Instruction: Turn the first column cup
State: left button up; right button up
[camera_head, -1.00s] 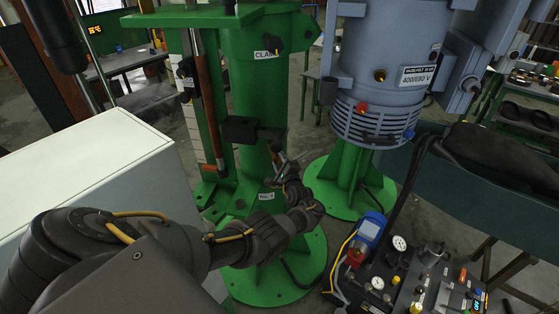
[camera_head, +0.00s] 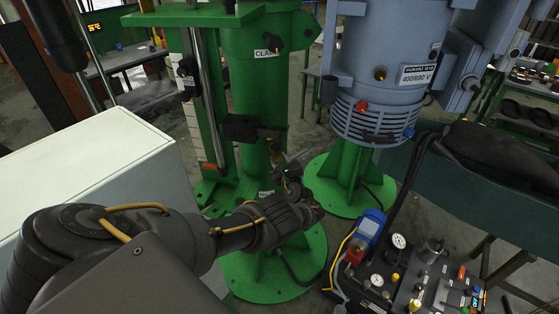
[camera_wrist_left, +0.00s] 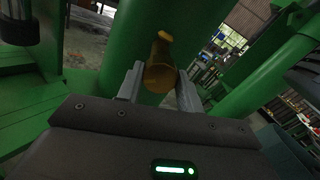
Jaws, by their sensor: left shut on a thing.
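The first column cup shows in the left wrist view as an amber, round-ended piece (camera_wrist_left: 160,68) in front of a green column. In the head view it is a small brownish piece (camera_head: 278,158) beside the green column (camera_head: 245,95), below a black block. My left gripper (camera_wrist_left: 160,88) has one finger on each side of the amber piece and is shut on it. In the head view, my left gripper (camera_head: 287,170) is at the column's lower right, and my wrist hides part of the column. My right gripper is not in view.
A grey-blue motor unit (camera_head: 385,75) on a green stand is to the right. A black panel with gauges (camera_head: 400,270) is at lower right. A white cabinet (camera_head: 90,180) is at left, close to my left arm. A thin vertical rod (camera_head: 205,90) stands left of the column.

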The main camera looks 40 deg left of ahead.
pick_arm(q)
jog(key=shift+f+m, duration=0.1)
jog(key=shift+m, duration=0.4)
jog(key=o, duration=1)
